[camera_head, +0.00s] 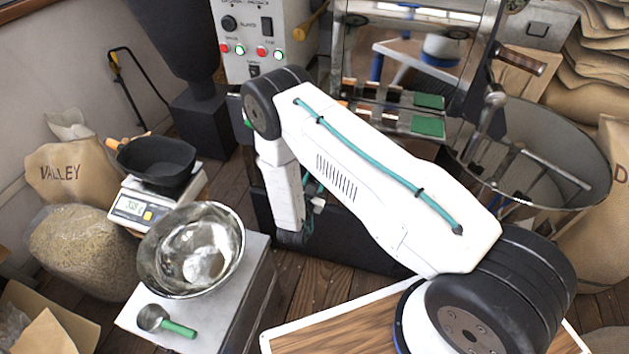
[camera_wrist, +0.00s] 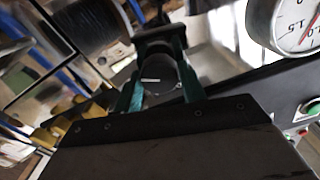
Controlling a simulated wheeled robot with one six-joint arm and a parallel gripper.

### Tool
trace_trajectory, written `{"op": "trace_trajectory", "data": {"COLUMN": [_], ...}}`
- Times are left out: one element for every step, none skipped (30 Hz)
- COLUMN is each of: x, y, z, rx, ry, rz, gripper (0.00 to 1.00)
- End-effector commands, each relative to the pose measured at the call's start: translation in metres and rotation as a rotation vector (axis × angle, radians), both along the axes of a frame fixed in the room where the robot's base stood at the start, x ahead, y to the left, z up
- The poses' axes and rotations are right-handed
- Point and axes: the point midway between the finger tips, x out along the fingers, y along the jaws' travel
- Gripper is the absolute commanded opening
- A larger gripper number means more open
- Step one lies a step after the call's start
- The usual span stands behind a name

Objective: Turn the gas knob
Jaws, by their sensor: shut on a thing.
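The gas knob (camera_wrist: 158,84) is round and black with a white pointer line on its face, in the middle of the wrist view. My gripper (camera_wrist: 162,72) has its two teal fingers on either side of the knob and is shut on it. The white pointer line lies nearly level in the picture. In the head view my arm covers this area, and neither the knob nor the fingertips can be made out there.
A white pressure gauge (camera_wrist: 294,22) is at the upper right of the wrist view. The head view shows a control panel (camera_head: 254,38), a round cooling bin (camera_head: 590,150), a scale (camera_head: 128,208) with a black pan (camera_head: 156,160), and a metal bowl (camera_head: 160,262).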

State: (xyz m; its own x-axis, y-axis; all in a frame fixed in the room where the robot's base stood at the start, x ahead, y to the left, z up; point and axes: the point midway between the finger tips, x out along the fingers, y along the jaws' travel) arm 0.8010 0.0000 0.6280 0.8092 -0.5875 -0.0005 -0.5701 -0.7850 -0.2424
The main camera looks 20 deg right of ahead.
Motion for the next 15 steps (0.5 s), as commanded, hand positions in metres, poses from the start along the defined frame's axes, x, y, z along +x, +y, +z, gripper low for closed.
{"op": "trace_trajectory", "data": {"x": [-0.0006,-0.0007,-0.0007,-0.0009,-0.0009,-0.0010,-0.0010,-0.0011,-0.0012,-0.0012,-0.0013,-0.0014,-0.0014,-0.0015,-0.0016], "y": [-0.0002,-0.0003,-0.0003,-0.0005,-0.0006,-0.0006,-0.0007,-0.0009,-0.0009,-0.0010,-0.0011,-0.0012,-0.0013,-0.0014,-0.0015], "z": [0.0000,0.0000,-0.0001,-0.0001,-0.0001,-0.0002,-0.0002,-0.0003,-0.0004,-0.0004,-0.0004,-0.0006,-0.0006,-0.0007,-0.0008], "rx": [0.035,0.058,0.088,0.112,0.134,0.165,0.188,0.211,0.241,0.265,0.288,0.317,0.341,0.364,0.394], "ry": [-0.025,-0.042,-0.064,-0.081,-0.098,-0.120,-0.136,-0.153,-0.175,-0.192,-0.210,-0.232,-0.249,-0.265,-0.288], "rz": [0.000,0.000,0.000,0.000,0.000,0.000,0.000,0.000,0.000,0.000,0.000,0.000,0.000,0.000,0.000], "gripper": [0.18,0.18,0.18,0.18,0.18,0.18,0.18,0.18,0.18,0.18,0.18,0.18,0.18,0.18,0.18]}}
